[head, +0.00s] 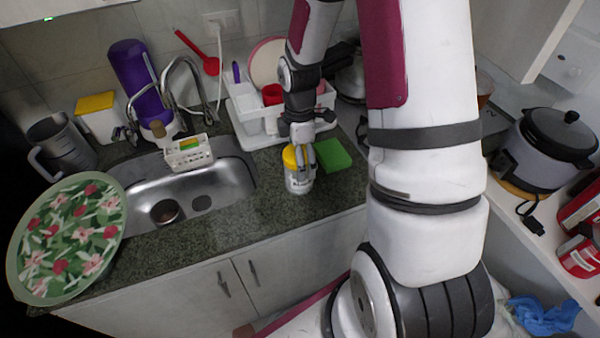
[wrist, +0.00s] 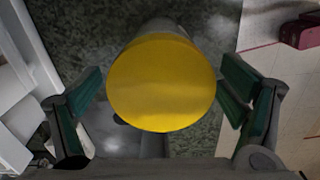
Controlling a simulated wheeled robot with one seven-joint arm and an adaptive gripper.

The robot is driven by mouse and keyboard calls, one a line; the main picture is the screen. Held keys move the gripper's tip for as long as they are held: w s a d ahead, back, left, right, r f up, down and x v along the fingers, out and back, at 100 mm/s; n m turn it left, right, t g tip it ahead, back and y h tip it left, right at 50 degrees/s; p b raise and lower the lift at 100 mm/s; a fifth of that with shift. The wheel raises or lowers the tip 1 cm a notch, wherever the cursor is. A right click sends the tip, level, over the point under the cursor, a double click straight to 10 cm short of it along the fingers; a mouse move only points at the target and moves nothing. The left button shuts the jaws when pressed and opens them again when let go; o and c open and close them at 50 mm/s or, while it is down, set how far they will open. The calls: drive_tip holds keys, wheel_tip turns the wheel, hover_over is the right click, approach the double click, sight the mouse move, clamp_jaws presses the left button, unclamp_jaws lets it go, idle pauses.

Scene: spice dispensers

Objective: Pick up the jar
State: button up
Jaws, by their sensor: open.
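The jar (head: 299,180) is clear or pale with a yellow lid and stands upright on the dark speckled counter near its front edge. In the wrist view its round yellow lid (wrist: 161,82) fills the middle, with the jar body mostly hidden behind it. My gripper (head: 301,150) is directly above the jar, pointing down. In the wrist view my gripper (wrist: 160,95) is open, with one green-padded finger on each side of the lid and a visible gap on both sides.
A green block (head: 332,154) lies just right of the jar. A white dish rack (head: 258,133) stands behind. A steel sink (head: 190,194) is to the left, with a floral tray (head: 68,238) beyond it. The counter between sink and jar is clear.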

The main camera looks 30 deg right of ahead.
drive_tip(key=shift+f, duration=1.35)
drive_tip(key=shift+c, duration=0.4)
drive_tip(key=c, duration=1.8)
drive_tip(key=shift+r, duration=0.2)
drive_tip(key=shift+r, duration=1.55)
drive_tip(key=shift+s+a+r, duration=0.1)
drive_tip(key=shift+s+r, duration=0.05)
drive_tip(key=shift+s, duration=0.15)
drive_tip(key=s+a+r+p, duration=0.1)
drive_tip(key=s+a+p, duration=0.2)
drive_tip(key=s, duration=1.1)
drive_tip(key=shift+s+a+r, duration=0.2)
drive_tip(key=shift+s+a, duration=0.05)
drive_tip(key=shift+a, duration=0.95)
